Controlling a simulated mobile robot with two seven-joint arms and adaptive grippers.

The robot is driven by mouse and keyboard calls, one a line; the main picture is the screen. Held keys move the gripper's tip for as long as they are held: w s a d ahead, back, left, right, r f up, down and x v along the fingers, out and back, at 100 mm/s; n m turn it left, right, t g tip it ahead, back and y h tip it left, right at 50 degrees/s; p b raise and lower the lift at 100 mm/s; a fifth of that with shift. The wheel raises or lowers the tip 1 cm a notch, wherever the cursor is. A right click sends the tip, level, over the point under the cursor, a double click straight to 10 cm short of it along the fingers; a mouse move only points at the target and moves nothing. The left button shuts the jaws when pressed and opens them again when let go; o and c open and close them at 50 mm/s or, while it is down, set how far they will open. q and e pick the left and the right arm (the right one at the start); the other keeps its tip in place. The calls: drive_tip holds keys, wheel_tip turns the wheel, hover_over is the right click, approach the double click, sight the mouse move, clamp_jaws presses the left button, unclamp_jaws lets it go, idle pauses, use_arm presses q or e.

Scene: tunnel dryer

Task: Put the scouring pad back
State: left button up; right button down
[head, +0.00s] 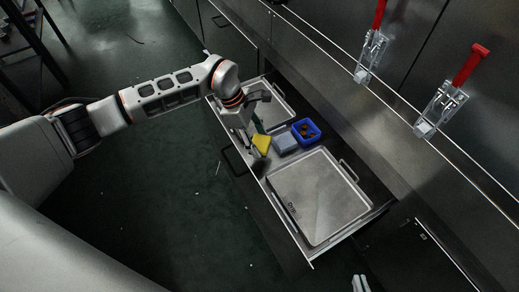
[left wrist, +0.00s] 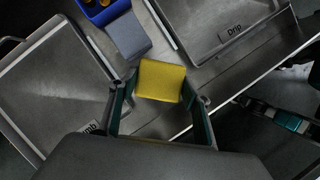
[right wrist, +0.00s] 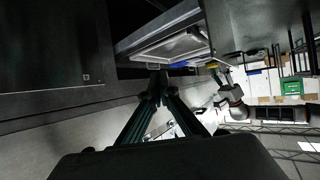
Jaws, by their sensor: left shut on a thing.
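The yellow scouring pad (head: 262,144) is in my left gripper (head: 257,138), above the near edge of the open drawer (head: 309,256). In the left wrist view, the pad (left wrist: 160,80) sits between the two fingertips, with metal below it. My right gripper (right wrist: 157,88) is away from the pad, and its fingertips come together with nothing visible between them. It shows only partly at the bottom of the head view (head: 361,284). A grey block (head: 285,143) lies in the drawer beside a blue bin (head: 306,131) with small brown things in it.
A large lidded metal tray (head: 320,196) fills the right part of the drawer. Another metal tray (head: 275,103) is at its far left end. Two red-handled clamps (head: 441,102) stand on the steel front above. The dark floor left of the drawer is mostly clear.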

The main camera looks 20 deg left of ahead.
use_arm(q)
drive_tip(key=f+b, duration=0.1)
drive_tip(key=f, duration=0.4)
drive_tip(key=shift+s, duration=0.2)
drive_tip(key=shift+w+f+b, duration=0.2)
drive_tip(key=shift+f+b, duration=0.15)
drive_tip(key=shift+f, duration=0.1)
drive_tip(key=shift+r, duration=0.2)
drive_tip(key=shift+f, duration=0.2)
drive_tip(key=o, duration=0.8)
use_arm(e)
drive_tip(key=shift+w+a+r, duration=0.15)
drive_tip(key=shift+a+r, duration=0.15)
drive_tip(key=shift+a, duration=0.3)
use_arm(q)
drive_tip(key=shift+r, duration=0.15)
